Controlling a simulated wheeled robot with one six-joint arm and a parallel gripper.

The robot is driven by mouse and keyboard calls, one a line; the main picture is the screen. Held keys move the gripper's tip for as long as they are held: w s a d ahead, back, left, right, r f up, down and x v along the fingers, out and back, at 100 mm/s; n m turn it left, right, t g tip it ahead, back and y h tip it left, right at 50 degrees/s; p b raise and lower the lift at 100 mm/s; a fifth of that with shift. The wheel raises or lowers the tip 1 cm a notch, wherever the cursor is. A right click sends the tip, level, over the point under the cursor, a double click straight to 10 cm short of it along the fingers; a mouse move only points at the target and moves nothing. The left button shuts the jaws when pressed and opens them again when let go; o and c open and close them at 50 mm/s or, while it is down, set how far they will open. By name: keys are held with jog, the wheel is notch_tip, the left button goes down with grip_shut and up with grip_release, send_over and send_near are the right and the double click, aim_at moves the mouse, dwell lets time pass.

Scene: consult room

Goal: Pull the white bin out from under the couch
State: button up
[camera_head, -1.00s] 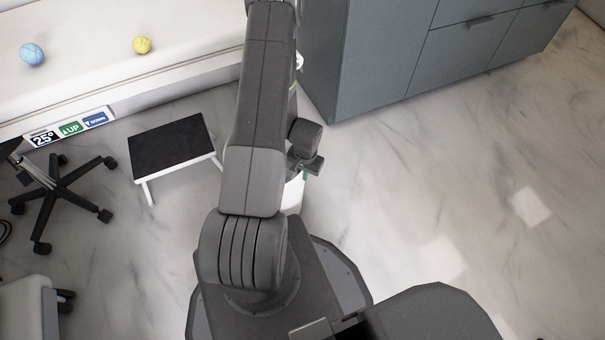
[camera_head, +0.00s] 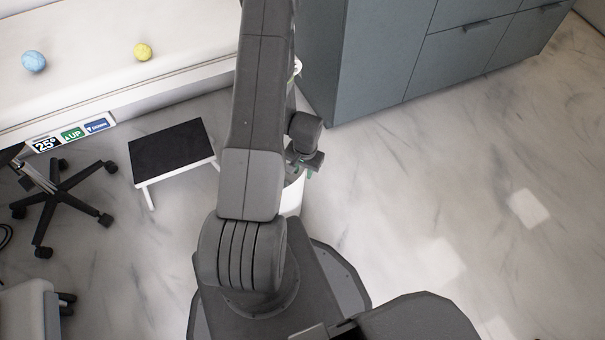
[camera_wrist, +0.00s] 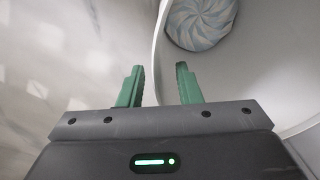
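The white bin (camera_head: 293,196) stands on the floor close to my base, right of the black-topped step, and is mostly hidden behind my arm in the head view. In the wrist view its thin wall (camera_wrist: 157,45) and pale interior (camera_wrist: 265,75) show, with a blue-and-white striped ball (camera_wrist: 200,20) inside. My gripper (camera_wrist: 160,84) is open, with its two green fingers apart. The bin's rim runs between the fingers in the picture; I cannot tell whether either touches it. My gripper also shows in the head view (camera_head: 303,170), at the bin's top. The white couch (camera_head: 95,40) is at the upper left.
A black-topped step (camera_head: 172,150) and a wheeled chair base (camera_head: 58,195) stand on the left. Grey cabinets (camera_head: 390,55) stand at the upper right. A blue ball (camera_head: 34,61) and a yellow ball (camera_head: 143,51) lie on the couch. The floor at right is clear.

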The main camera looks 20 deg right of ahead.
aim_at(302, 178)
notch_tip(302, 178, up, 9)
jog(key=p, duration=0.2)
jog(key=shift+s+d, duration=0.15)
jog(key=shift+s, duration=0.05)
jog(key=f+b, duration=0.1)
jog(key=f, duration=0.3)
jog(key=f+b, duration=0.1)
jog(key=f, duration=0.4)
jog(key=f+b, duration=0.2)
jog(key=f, duration=0.3)
jog(key=shift+w+a, duration=0.25)
jog(key=shift+w, duration=0.05)
jog(key=shift+r, duration=0.1)
